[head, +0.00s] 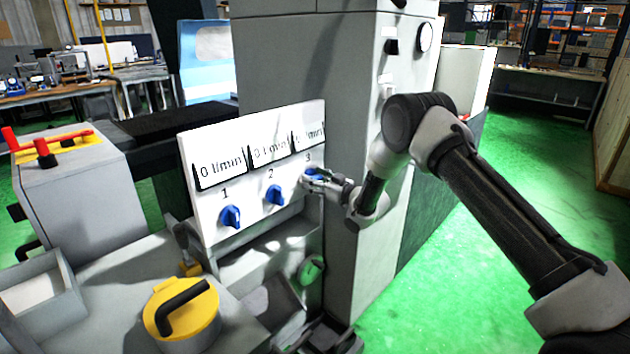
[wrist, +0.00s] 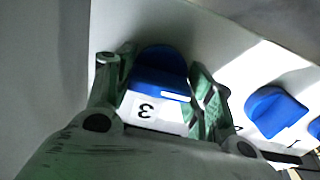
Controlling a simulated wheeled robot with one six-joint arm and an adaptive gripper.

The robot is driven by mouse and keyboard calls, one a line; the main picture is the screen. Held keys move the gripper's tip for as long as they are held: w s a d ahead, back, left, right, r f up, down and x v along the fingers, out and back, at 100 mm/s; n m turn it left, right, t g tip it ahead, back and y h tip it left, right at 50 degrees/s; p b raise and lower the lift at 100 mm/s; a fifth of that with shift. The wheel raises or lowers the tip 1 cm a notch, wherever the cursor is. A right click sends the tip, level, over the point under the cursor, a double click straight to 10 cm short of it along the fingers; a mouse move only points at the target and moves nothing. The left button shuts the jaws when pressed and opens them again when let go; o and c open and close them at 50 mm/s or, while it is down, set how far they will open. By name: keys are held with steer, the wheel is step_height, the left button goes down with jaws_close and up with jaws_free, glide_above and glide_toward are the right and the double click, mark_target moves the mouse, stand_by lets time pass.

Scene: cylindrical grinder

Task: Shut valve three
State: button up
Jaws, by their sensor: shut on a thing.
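Valve three is a blue knob (head: 314,174) under the number 3 on the white panel (head: 200,158). In the wrist view the blue knob (wrist: 160,70) sits between my two fingers, above an upside-down 3. My gripper (head: 312,180) is shut on this knob; it also fills the wrist view (wrist: 160,88). Valve two (head: 274,195) and valve one (head: 231,216) are blue knobs to the left in the head view. The displays above valves one and two read 0 l/min. The third display is partly shaded, and its digit is hard to read.
A grey machine column (head: 300,60) stands right behind the panel. A yellow round lid with a black handle (head: 182,312) stands in front, below the panel. A grey box with red levers (head: 75,190) is at the left. Green floor (head: 455,210) is clear at the right.

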steer(key=m, duration=0.4)
steer(key=shift+f+m, duration=0.1)
steer(key=shift+m, duration=0.3)
steer(key=m, duration=0.9)
steer(key=shift+m, duration=2.2)
steer(key=o, duration=1)
steer(key=v, duration=1.2)
